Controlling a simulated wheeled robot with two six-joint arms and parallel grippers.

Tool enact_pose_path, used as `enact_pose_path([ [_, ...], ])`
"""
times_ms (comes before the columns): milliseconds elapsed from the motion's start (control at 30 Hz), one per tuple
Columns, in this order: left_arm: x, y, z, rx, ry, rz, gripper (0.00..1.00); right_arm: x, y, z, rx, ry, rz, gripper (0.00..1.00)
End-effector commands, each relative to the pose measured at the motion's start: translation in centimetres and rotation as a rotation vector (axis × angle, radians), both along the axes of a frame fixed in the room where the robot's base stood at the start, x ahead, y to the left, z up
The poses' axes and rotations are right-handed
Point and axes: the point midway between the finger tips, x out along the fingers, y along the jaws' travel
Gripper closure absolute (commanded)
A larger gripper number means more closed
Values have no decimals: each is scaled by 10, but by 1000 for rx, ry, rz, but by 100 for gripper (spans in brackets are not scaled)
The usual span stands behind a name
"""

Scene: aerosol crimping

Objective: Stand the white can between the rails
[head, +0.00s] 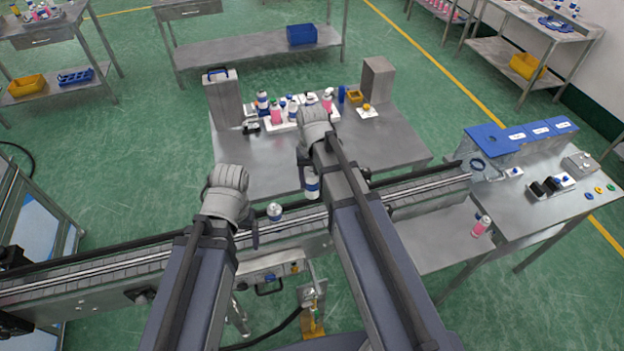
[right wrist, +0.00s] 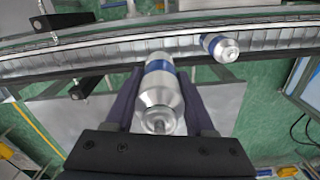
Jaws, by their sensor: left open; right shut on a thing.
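A white can with a blue band (head: 312,185) is gripped by my right gripper (head: 308,180) in the head view. In the right wrist view the same can (right wrist: 160,92) sits between the two dark fingers, its silver shoulder toward the camera. It is held at the near side of the conveyor rails (head: 400,197); I cannot tell its exact height over the belt. A second blue-banded can (head: 274,211) stands at the conveyor, left of the held one; it also shows in the right wrist view (right wrist: 221,47). My left gripper (head: 252,235) is open and empty, beside that second can.
A steel table (head: 390,140) behind the conveyor carries a tray with several bottles and cans (head: 300,108). To the right stands a bench with a blue fixture (head: 520,140) and a pink bottle (head: 481,226) below it. The belt right of my right arm is clear.

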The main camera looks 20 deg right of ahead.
Motion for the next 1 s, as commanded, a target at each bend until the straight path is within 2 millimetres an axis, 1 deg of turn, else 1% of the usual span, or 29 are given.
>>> enact_pose_path([
  [33, 0, 0, -7, 0, 0, 0, 10, 0, 0, -7, 0, 0, 0, 100],
  [1000, 0, 0, -81, 0, -2, -1, 10, 0, 0, -81, 0, 0, 0, 100],
])
